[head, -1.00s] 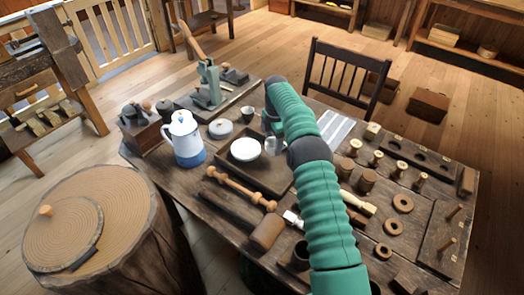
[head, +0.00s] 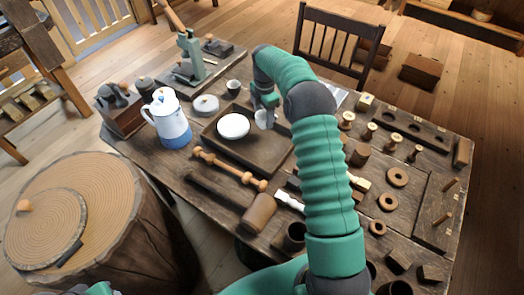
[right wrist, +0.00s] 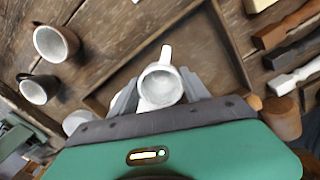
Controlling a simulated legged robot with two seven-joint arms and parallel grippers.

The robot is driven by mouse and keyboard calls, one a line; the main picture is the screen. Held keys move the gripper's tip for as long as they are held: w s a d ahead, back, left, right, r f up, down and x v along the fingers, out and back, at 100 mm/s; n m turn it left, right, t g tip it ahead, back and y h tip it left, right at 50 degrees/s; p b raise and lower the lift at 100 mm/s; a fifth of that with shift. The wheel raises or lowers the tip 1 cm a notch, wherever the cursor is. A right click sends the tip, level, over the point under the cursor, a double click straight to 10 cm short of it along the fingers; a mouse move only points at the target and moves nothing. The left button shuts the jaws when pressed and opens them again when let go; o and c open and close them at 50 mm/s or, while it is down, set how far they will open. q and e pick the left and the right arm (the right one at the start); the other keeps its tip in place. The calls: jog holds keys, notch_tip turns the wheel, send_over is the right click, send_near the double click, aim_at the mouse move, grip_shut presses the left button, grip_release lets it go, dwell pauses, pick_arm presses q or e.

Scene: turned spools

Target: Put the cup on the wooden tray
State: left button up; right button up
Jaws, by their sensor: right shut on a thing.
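A light grey-white cup (head: 262,118) is held in my right gripper (head: 268,101) at the right part of the wooden tray (head: 270,160). In the right wrist view the cup (right wrist: 160,84) stands out between the two grey fingers, its handle pointing away from the gripper. The tray's raised rim (right wrist: 237,52) shows around the cup in that view. I cannot tell whether the cup touches the tray floor. A white bowl (head: 233,126) sits in the tray, left of the cup. My left gripper is not in view.
A turned spindle (head: 228,168) and mallet (head: 258,213) lie in front. Several spools and rings crowd the right.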

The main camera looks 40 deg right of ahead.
jog(key=s+a, duration=0.5)
jog(key=s+a+b, duration=0.1)
jog(key=s+a, duration=0.2)
jog(key=shift+s+a+f, duration=0.1)
jog(key=shift+s+f, duration=0.05)
jog(key=shift+f, duration=0.2)
jog(key=f, duration=0.2)
jog(key=f+b, duration=0.1)
jog(key=shift+s+a+f, duration=0.1)
jog(key=shift+s+a, duration=0.25)
jog(key=shift+a, duration=0.05)
jog(key=shift+w+f, duration=0.1)
jog(key=shift+f, duration=0.15)
jog(key=shift+d, duration=0.1)
jog(key=o, duration=1.4)
jog(key=shift+o, duration=0.2)
jog(key=shift+r, duration=0.1)
notch_tip(320, 180, up, 12)
jog(key=p, duration=0.2)
